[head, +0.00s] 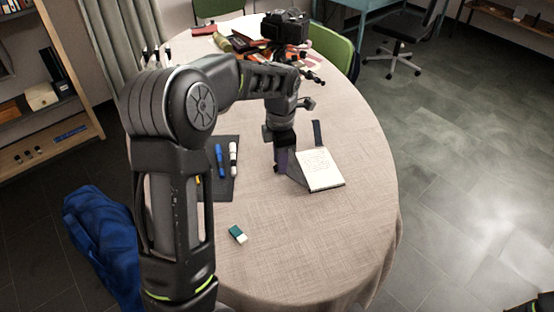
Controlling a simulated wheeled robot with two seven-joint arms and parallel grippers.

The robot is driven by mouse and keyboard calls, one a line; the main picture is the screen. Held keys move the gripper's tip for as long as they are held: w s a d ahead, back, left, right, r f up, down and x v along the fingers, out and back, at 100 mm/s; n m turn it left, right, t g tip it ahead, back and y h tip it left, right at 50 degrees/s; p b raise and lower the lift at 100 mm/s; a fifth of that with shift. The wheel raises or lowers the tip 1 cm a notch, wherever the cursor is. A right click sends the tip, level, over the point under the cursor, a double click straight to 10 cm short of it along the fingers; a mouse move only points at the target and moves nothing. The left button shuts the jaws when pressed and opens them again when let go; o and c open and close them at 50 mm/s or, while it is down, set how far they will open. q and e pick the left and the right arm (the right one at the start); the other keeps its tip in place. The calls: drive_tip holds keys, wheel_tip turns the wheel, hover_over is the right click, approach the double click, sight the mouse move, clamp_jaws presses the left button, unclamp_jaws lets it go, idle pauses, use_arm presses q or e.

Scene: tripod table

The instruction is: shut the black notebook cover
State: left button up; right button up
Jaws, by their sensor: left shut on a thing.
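The notebook lies open on the round table, its white written page (320,168) facing up. Its dark cover (296,172) shows as a narrow, dark grey piece at the left side of the page, partly hidden by my left gripper. My left gripper (281,168) points down at the notebook's left side and is shut on the cover's edge. The fingertips are small and dark here, so the exact grip is hard to see. My right gripper is not in view.
A dark mat (229,190) with markers lies left of the notebook, partly behind my arm. A green-and-white eraser (238,234) lies nearer. A dark strip (317,133) lies behind the page. Books and a black camera (286,27) crowd the far end. The front right cloth is clear.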

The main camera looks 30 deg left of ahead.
use_arm(q)
drive_tip(key=shift+w+d+r, duration=0.1)
drive_tip(key=shift+d+r, duration=0.05)
idle(0.3)
drive_tip(key=shift+w+d+r+p, duration=0.55)
drive_tip(key=shift+w+p, duration=0.1)
drive_tip(key=shift+w+d+r+p, duration=0.35)
drive_tip(key=shift+w+d+p, duration=0.05)
drive_tip(key=shift+w+p, duration=0.1)
drive_tip(key=shift+w+d+r, duration=0.1)
drive_tip(key=shift+w+d, duration=0.1)
drive_tip(key=shift+d, duration=0.05)
drive_tip(key=shift+w, duration=0.1)
drive_tip(key=shift+w+d+r+p, duration=0.35)
drive_tip(key=shift+w+d+p, duration=0.3)
drive_tip(key=shift+w+d, duration=0.05)
idle(0.4)
